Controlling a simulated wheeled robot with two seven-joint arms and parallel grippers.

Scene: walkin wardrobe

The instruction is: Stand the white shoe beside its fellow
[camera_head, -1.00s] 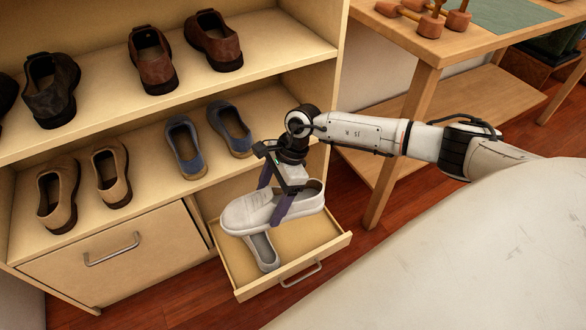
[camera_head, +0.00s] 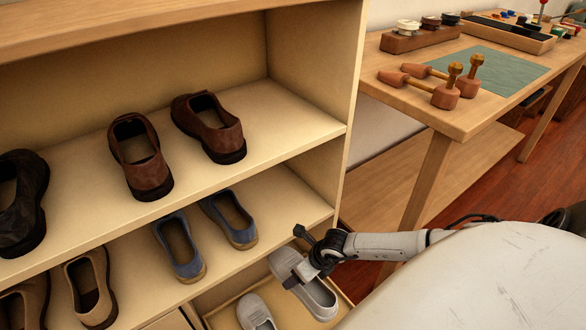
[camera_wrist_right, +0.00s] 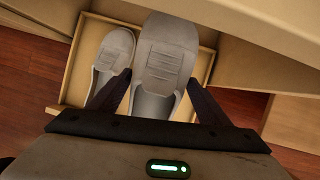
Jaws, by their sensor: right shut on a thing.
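My right gripper (camera_head: 297,276) is shut on a white shoe (camera_head: 318,298), one finger on each side in the right wrist view (camera_wrist_right: 159,78). The held shoe (camera_wrist_right: 166,50) has its toe at the top of that view and looks larger and closer than its fellow. Its fellow, the other white shoe (camera_wrist_right: 115,52), lies in the open drawer (camera_wrist_right: 78,62), to the left and roughly parallel. The fellow also shows at the bottom of the head view (camera_head: 256,314). Whether the held shoe touches the drawer floor I cannot tell. My left gripper is out of view.
Blue shoes (camera_head: 180,247) stand on the shelf just above the drawer, with tan shoes (camera_head: 91,287) to their left. Brown shoes (camera_head: 140,157) are on the upper shelf. A wooden table (camera_head: 437,118) holding shoe tools stands at the right.

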